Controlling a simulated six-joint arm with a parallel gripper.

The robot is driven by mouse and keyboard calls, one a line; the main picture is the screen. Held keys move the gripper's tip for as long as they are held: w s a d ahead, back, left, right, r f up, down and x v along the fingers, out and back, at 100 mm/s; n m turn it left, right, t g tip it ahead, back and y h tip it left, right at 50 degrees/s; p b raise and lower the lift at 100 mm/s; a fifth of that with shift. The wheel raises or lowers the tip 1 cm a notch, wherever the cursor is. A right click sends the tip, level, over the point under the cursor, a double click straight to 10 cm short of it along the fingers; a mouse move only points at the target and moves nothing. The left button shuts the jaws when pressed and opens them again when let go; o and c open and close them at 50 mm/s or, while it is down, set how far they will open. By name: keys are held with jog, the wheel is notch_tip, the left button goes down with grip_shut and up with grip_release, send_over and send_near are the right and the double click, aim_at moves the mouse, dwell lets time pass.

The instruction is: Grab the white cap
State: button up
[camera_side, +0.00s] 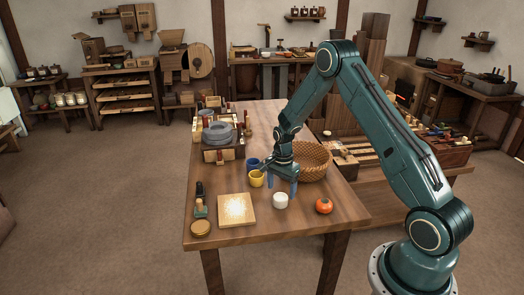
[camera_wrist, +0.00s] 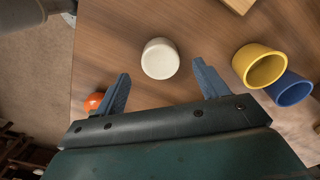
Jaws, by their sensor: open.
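The white cap (camera_side: 280,201) is a small pale cylinder on the wooden table, in the middle of the side view. In the wrist view the white cap (camera_wrist: 160,59) lies just beyond the fingertips, roughly in line with the gap between them. My gripper (camera_side: 280,182) is above the table, close to the cap in the side view. In the wrist view my gripper (camera_wrist: 160,72) has its two blue fingers wide apart with nothing between them. The cap is fully visible in both views, and the fingers do not appear to touch it.
A yellow cup (camera_wrist: 260,66) and a blue cup (camera_wrist: 290,89) stand right of the fingers in the wrist view. An orange-red tomato-like item (camera_side: 323,205) is right of the cap. A wooden board (camera_side: 237,210) lies left. A wicker basket (camera_side: 312,160) stands behind.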

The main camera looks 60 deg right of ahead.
aim_at(280, 196)
jog(key=shift+f, duration=2)
jog(key=c, duration=1.1)
jog(key=shift+r, duration=0.2)
notch_tip(280, 196, up, 20)
jog(key=shift+f, duration=0.15)
